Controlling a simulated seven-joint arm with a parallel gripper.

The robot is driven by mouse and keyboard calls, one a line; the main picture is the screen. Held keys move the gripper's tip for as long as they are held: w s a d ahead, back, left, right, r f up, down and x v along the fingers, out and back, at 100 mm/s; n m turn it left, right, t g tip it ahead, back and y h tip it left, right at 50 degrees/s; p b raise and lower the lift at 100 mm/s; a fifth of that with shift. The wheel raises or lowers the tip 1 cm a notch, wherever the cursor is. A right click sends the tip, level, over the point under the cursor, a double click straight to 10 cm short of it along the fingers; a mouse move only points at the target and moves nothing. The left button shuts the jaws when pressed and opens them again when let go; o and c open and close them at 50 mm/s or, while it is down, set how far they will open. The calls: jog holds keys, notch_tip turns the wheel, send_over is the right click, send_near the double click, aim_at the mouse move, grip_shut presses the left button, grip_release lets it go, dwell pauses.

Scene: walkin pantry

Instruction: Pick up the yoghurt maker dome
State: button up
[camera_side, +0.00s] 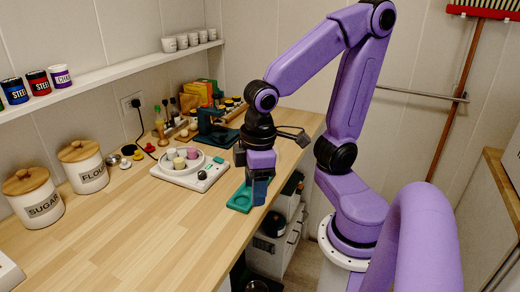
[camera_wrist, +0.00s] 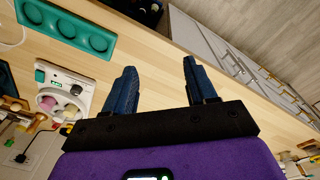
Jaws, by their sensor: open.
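The yoghurt maker (camera_side: 208,178) is a flat white appliance with a dark knob, on the wooden counter. Small pastel jars (camera_side: 180,160) stand in its round top. I cannot make out the dome clearly; a clear cover over the jars is too faint to tell. The yoghurt maker also shows at the left of the wrist view (camera_wrist: 75,80). My gripper (camera_side: 257,190) points down, to the right of the yoghurt maker and over the teal tray's right side. In the wrist view my gripper (camera_wrist: 160,70) has its two blue fingers apart, with only bare counter showing between them.
A teal tray with round wells (camera_wrist: 66,26) lies near the counter's front edge. A dark green appliance (camera_side: 213,128) and bottles stand behind. Sugar (camera_side: 42,207) and flour (camera_side: 90,176) canisters stand at the left.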

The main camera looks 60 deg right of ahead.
jog(key=w+d+r+m+h, duration=0.2)
jog(key=w+d+r+m, duration=0.2)
jog(key=w+d+m, duration=0.9)
jog(key=w+d+r+m+h, duration=0.2)
jog(key=d+r+m, duration=0.1)
jog(key=d+m, duration=1.1)
jog(key=shift+n+g, duration=0.4)
jog(key=shift+n, duration=0.2)
jog(key=x, duration=0.5)
jog(key=d+x, duration=0.1)
jog(key=x, duration=1.1)
jog(key=shift+w+d, duration=0.1)
jog(key=shift+d, duration=0.25)
jog(key=shift+r, duration=0.1)
grip_shut()
